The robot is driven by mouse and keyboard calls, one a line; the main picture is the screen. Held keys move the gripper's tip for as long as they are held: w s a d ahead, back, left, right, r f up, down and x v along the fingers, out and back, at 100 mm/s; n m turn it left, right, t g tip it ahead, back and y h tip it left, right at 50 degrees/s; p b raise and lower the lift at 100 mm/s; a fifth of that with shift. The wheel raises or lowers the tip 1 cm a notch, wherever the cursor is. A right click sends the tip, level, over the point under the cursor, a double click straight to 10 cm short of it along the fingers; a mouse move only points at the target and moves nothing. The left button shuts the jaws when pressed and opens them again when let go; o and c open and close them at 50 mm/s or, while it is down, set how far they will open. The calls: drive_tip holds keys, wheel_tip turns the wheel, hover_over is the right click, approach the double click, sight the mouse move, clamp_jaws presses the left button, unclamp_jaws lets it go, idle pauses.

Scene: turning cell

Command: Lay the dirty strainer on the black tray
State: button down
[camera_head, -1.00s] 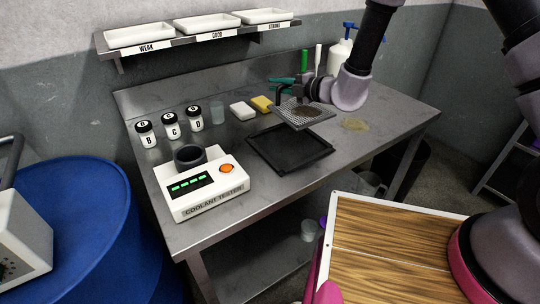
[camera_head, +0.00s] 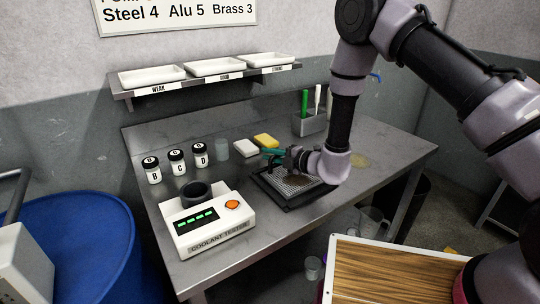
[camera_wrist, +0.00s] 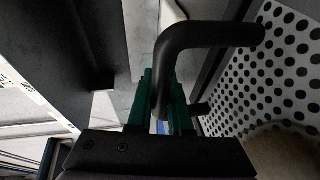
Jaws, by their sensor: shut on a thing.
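The strainer (camera_head: 303,183) is a grey perforated plate with a brownish dirty patch. It lies over the black tray (camera_head: 288,205), whose front and left rims show around it. I cannot tell whether it touches the tray. My gripper (camera_head: 279,158) is at the strainer's back left edge. In the wrist view its green fingers (camera_wrist: 160,108) are shut on the strainer's dark bent handle (camera_wrist: 190,42). The perforated plate (camera_wrist: 262,85) is at the right there, with a tan patch at the bottom. My arm hides part of the tray's right side.
A coolant tester (camera_head: 205,222) stands at the front left, with several labelled jars (camera_head: 176,162) behind it. A yellow sponge (camera_head: 265,141) and a white block (camera_head: 245,147) lie behind the tray. A grey holder (camera_head: 310,123) stands at the back. Bare bench lies left of the tray.

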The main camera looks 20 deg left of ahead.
drive_tip(key=c, duration=0.8)
unclamp_jaws()
drive_tip(key=shift+c, duration=0.2)
wheel_tip(320, 180, up, 2)
hover_over(300, 181)
drive_tip(key=shift+w+a+r, duration=0.1)
drive_tip(key=shift+r, duration=0.05)
drive_tip(key=s+d+r+n+g, duration=0.2)
drive_tip(key=r+n+g, duration=0.1)
drive_tip(key=r+n, duration=0.4)
drive_tip(key=s+d+r+n+g, duration=0.25)
drive_tip(key=r+n, duration=0.25)
drive_tip(key=r, duration=0.3)
drive_tip(key=s+d+r+n+g, duration=0.1)
drive_tip(key=s+r+n+g, duration=0.2)
drive_tip(key=r+n, duration=0.45)
drive_tip(key=s+d+r+n+t+h, duration=0.2)
drive_tip(key=d+r+n+t+h, duration=0.1)
drive_tip(key=d, duration=0.6)
drive_tip(key=s+d+r+n+t+h, duration=0.2)
drive_tip(key=d+r+n+h, duration=0.3)
drive_tip(key=d+n, duration=0.3)
drive_tip(key=s+d+r+n+t+h, duration=0.2)
drive_tip(key=d+r+n+t+h, duration=0.2)
drive_tip(key=d, duration=0.8)
drive_tip(key=shift+s+d+r+n+t+h, duration=0.3)
drive_tip(key=shift+r+n, duration=0.3)
drive_tip(key=shift+n, duration=0.65)
